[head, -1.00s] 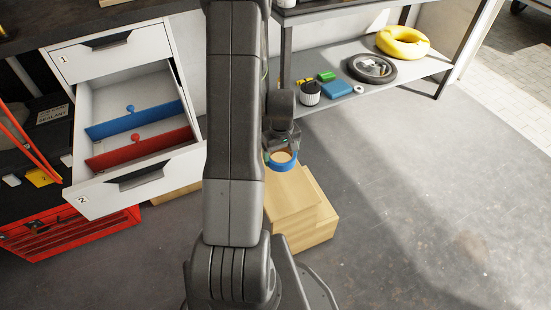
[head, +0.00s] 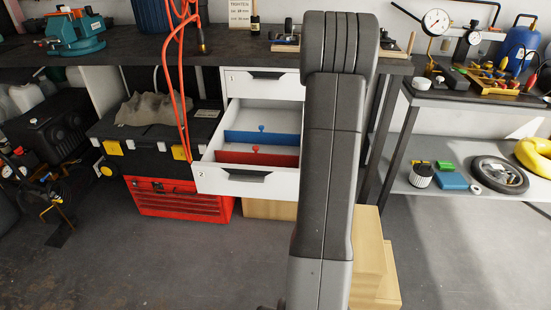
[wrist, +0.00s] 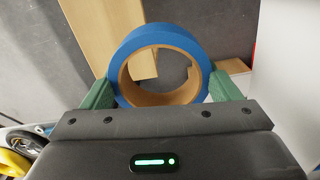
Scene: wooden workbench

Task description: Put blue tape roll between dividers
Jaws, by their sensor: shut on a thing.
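The blue tape roll (wrist: 135,45) shows in the wrist view, with a tan cardboard core. My gripper (wrist: 163,88) is shut on it, with one green finger pressed on each side of the ring. In the head view my arm hides both gripper and roll. The lower drawer (head: 213,180), white and marked 2, is pulled out under the bench. Inside it stand a blue divider (head: 262,138), farther back, and a red divider (head: 257,159), nearer the front. Each has a round knob on top. The strip between them looks empty where visible. My arm covers the area right of the drawer.
The upper drawer (head: 262,85) is shut. An orange cable (head: 178,90) hangs left of the drawers. A black toolbox (head: 150,140) sits on a red tool chest (head: 178,202) at the left. Cardboard boxes (head: 367,250) stand on the floor beside my arm. A shelf is at the right.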

